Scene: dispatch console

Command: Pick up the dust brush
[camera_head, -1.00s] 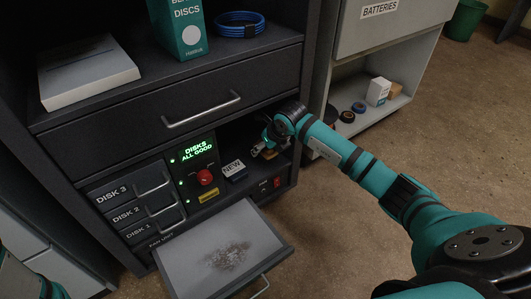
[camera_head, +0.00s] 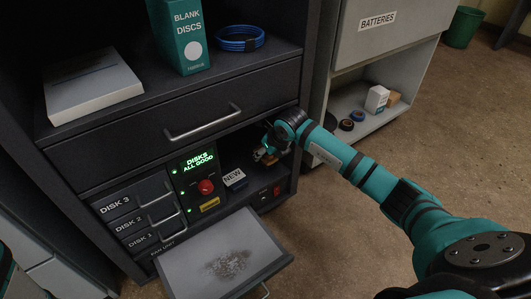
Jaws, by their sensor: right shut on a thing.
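The dust brush (camera_head: 269,159) shows only as a small tan-brown piece in the open bay of the dark console, right of the NEW label. The rest of it is hidden by my gripper and the shadow. My right gripper (camera_head: 266,152) reaches into this bay from the right and is shut on the brush. Whether the brush touches the bay floor is too small to tell. My left gripper is out of view.
An open drawer tray (camera_head: 185,278) with a grey dust patch (camera_head: 229,262) juts out below. A red knob (camera_head: 206,187) and a NEW-labelled block (camera_head: 234,178) sit left of my gripper. A closed drawer (camera_head: 185,110) is above. The grey battery cabinet (camera_head: 372,50) stands right.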

